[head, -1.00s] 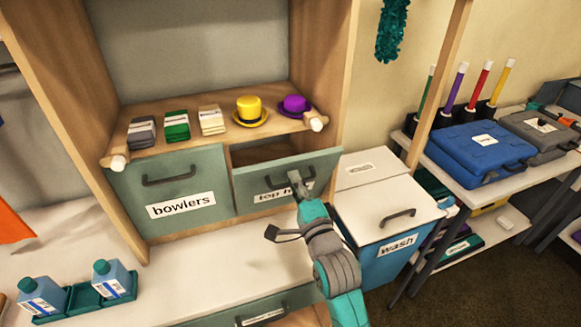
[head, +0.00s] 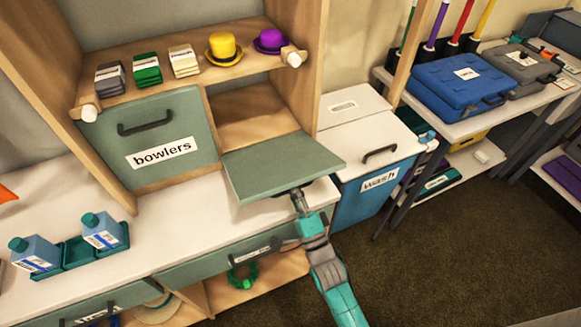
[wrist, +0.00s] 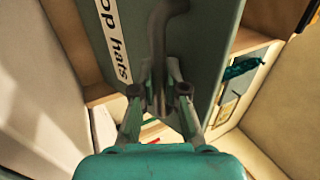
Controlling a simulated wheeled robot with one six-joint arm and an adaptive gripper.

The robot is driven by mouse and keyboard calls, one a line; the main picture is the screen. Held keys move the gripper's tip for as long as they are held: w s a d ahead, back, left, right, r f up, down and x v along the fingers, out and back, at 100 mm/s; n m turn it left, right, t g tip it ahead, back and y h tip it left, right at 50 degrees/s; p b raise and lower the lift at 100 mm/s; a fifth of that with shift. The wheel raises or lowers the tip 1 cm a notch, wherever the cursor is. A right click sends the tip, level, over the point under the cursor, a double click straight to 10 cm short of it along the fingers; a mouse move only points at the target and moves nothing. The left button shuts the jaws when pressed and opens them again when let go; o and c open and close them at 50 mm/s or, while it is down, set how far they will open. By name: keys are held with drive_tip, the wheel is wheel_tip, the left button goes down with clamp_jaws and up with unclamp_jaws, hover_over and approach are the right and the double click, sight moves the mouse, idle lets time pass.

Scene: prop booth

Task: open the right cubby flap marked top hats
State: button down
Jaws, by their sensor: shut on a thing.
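The right cubby flap (head: 278,166) is swung down and out, close to level, with its inner face up in the head view. The cubby (head: 257,118) behind it stands open and its inside looks empty. In the wrist view the flap's outer face (wrist: 203,60) shows the label "top hats" (wrist: 114,40) and the dark handle (wrist: 160,30). My gripper (wrist: 159,88) is shut on the handle, with a finger on each side of it. In the head view my gripper (head: 299,200) is under the flap's front edge, which hides the handle's grip.
The left flap marked bowlers (head: 158,140) is shut. A yellow hat (head: 223,47) and a purple hat (head: 270,40) sit on the shelf above. The wash bin (head: 372,165) stands close on the right. Bottles (head: 101,232) stand on the counter (head: 150,240) at left.

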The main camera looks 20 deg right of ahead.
sight(294, 212)
drive_tip(key=shift+s+f, duration=0.15)
drive_tip(key=shift+f, duration=1.6)
drive_tip(key=shift+s+f, duration=0.1)
drive_tip(key=shift+f, duration=1.65)
drive_tip(key=c, duration=1.5)
unclamp_jaws()
drive_tip(key=shift+o, duration=0.2)
drive_tip(key=v, duration=1.2)
